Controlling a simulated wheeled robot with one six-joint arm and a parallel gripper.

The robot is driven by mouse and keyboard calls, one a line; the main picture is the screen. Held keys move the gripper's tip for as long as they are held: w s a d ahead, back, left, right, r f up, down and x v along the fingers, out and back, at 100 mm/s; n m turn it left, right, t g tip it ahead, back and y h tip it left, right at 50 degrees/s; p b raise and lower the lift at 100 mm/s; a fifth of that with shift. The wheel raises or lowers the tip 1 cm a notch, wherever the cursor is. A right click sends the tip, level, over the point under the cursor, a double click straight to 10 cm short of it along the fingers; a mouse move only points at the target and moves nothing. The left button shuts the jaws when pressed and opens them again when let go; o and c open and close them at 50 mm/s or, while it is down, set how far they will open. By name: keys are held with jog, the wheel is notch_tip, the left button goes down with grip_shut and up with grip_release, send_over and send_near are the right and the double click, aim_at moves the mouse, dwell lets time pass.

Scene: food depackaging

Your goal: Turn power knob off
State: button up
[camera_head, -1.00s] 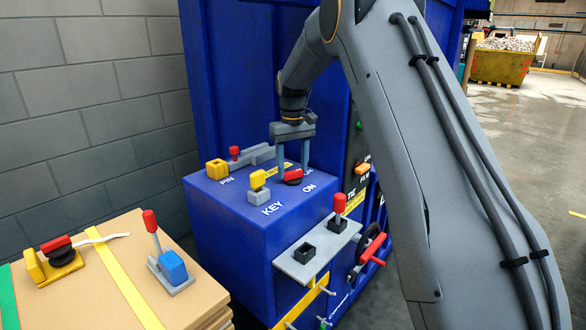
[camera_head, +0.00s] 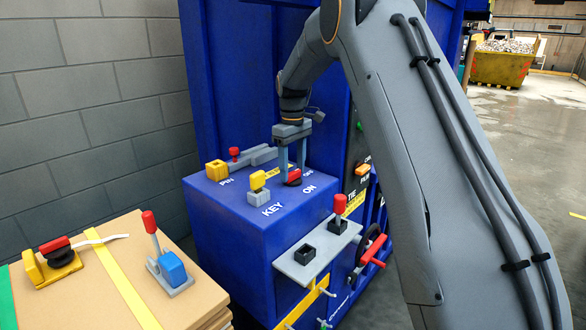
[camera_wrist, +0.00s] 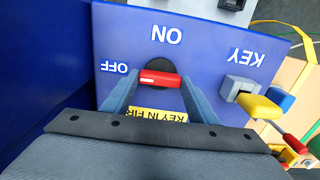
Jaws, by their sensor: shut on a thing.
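The red power knob (camera_head: 294,177) sits on a dark round base on top of the blue cabinet box, near the ON and OFF labels. My gripper (camera_head: 292,171) reaches down onto it from above, with one finger at each end of the red bar. In the wrist view the red knob (camera_wrist: 160,78) lies between my two fingertips (camera_wrist: 160,85). There the bar lies crosswise, its left end toward the OFF label (camera_wrist: 114,67); the ON label (camera_wrist: 167,35) is above it. My gripper is shut on the knob.
A yellow key (camera_head: 258,180) stands in its grey holder left of the knob. A red-handled pin fixture (camera_head: 234,154) is behind. A lever plate (camera_head: 304,259) juts out from the box front. Cardboard (camera_head: 100,245) with two more controls stands at left.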

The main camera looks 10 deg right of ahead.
aim_at(293, 171)
jog(key=shift+w+r, duration=0.1)
jog(key=shift+r, duration=0.05)
jog(key=o, duration=1)
jog(key=shift+o, duration=0.2)
jog(key=shift+r+b, duration=1.2)
jog(key=shift+r, duration=2.65)
